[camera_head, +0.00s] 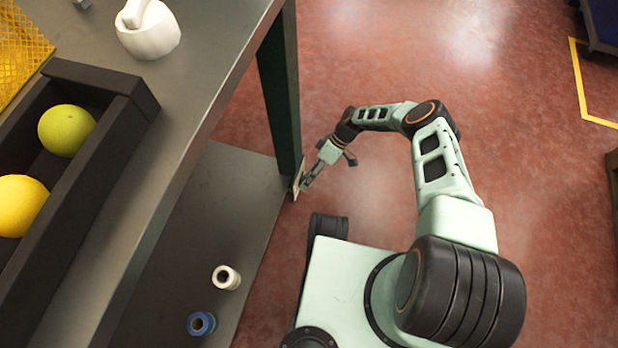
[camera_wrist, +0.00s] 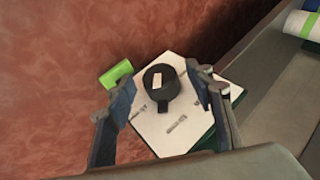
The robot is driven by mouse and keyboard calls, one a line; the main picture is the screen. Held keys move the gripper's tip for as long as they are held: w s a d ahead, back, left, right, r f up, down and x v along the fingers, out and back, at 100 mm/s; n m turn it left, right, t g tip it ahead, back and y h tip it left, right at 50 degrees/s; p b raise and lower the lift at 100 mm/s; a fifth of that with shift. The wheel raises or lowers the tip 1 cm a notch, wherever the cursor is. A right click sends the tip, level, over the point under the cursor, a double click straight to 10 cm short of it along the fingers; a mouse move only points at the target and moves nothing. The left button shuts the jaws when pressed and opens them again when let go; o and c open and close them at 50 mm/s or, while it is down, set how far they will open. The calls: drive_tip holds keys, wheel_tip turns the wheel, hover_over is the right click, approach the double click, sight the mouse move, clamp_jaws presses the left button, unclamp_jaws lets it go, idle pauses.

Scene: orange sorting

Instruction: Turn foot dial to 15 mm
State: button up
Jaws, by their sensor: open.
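The foot dial is a black round knob (camera_wrist: 160,84) with a pale mark on it, seen in the wrist view. It sits on a white plate (camera_wrist: 175,132) that carries small grey marks, too small to read. My gripper (camera_wrist: 161,88) is open, with one finger on each side of the knob; I cannot tell whether the fingers touch it. In the head view my gripper (camera_head: 303,186) is low at the table leg, beside the plate (camera_head: 298,178). The knob is not distinguishable there.
A green block (camera_wrist: 117,74) shows left of the knob. The dark table leg (camera_head: 280,95) and lower shelf (camera_head: 190,240) stand beside my gripper. A white roll (camera_head: 226,277) and a blue roll (camera_head: 201,323) are on the shelf.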

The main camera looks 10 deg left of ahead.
drive_tip(key=v, duration=1.2)
drive_tip(key=shift+f, duration=0.1)
